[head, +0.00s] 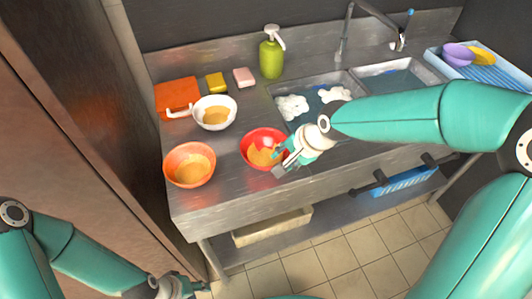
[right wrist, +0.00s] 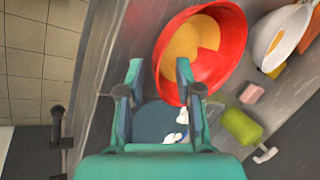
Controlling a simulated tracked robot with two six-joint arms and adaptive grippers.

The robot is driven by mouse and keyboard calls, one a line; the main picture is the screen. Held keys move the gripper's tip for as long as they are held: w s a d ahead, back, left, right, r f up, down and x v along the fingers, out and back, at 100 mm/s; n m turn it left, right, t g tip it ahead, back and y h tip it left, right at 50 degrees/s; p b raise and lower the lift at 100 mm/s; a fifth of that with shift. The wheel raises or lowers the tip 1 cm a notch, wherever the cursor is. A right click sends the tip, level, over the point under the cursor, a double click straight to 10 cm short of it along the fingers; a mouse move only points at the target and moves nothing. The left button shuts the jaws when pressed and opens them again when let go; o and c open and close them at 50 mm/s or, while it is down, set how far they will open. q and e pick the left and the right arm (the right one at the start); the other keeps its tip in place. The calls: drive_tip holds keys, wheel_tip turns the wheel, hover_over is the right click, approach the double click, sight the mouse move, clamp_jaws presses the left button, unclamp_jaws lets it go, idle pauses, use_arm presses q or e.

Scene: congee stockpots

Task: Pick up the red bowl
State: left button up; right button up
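The red bowl (head: 252,137) stands upright on the steel counter, with tan-orange contents inside. It also shows large in the right wrist view (right wrist: 226,72). My right gripper (head: 281,158) is at the bowl's right side. In the right wrist view, the fingers of my right gripper (right wrist: 158,75) are spread apart; one finger overlaps the bowl and the other is outside it, with part of the rim between them. I cannot tell whether either finger touches the bowl. My left gripper (head: 182,287) is low at the bottom edge, far from the bowl; its fingers are unclear.
An orange bowl (head: 181,157) and a white bowl (head: 229,117) stand left of the red bowl. A sink (head: 313,83) lies right. A blue rack (head: 487,74) holds dishes.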

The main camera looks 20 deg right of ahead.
sight(266, 153)
drive_tip(key=x, duration=0.3)
drive_tip(key=shift+f, duration=0.25)
clamp_jaws()
